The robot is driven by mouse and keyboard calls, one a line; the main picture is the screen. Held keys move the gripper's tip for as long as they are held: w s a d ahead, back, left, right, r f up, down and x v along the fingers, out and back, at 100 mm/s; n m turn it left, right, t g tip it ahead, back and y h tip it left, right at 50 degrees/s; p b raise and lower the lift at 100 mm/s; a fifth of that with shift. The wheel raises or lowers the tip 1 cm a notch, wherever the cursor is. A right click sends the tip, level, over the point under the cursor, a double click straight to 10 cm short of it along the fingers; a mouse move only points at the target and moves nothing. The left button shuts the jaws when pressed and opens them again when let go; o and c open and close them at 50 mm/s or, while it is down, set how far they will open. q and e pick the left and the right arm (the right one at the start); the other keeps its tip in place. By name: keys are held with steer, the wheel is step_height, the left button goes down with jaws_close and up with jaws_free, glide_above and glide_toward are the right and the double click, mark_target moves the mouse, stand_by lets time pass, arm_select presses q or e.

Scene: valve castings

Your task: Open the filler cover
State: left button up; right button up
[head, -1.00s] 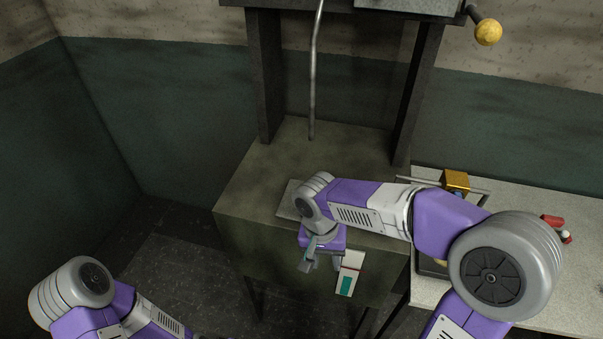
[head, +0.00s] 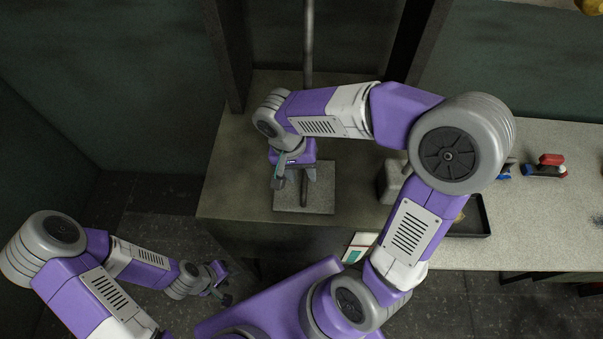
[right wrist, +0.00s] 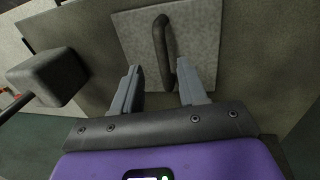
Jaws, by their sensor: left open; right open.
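The filler cover (head: 322,195) appears to be the square grey plate lying on top of the dark green-grey cabinet. The right wrist view shows this plate (right wrist: 200,35) with a dark curved bar handle (right wrist: 162,40) on it. My right gripper (head: 295,181) is open above the plate. In the right wrist view its open fingers (right wrist: 158,75) point at the plate, with the handle's near end showing between them; I cannot tell whether they touch it. Part of the plate is hidden by the gripper. My left gripper (head: 222,286) is open and empty, low at the left, away from the cabinet.
A grey block (head: 391,183) stands right of the plate; it also shows in the right wrist view (right wrist: 48,77). A black tray (head: 474,222) and red and blue items (head: 548,166) are on the pale bench further right. Dark posts rise behind the plate.

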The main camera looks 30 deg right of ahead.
mark_target(304, 182)
steer(key=f, duration=0.2)
steer(key=shift+w+d+f, duration=0.2)
steer(key=shift+f, duration=0.15)
steer(key=shift+s+f, duration=0.2)
steer(key=shift+f, duration=0.2)
steer(key=shift+w, duration=0.1)
jaws_close()
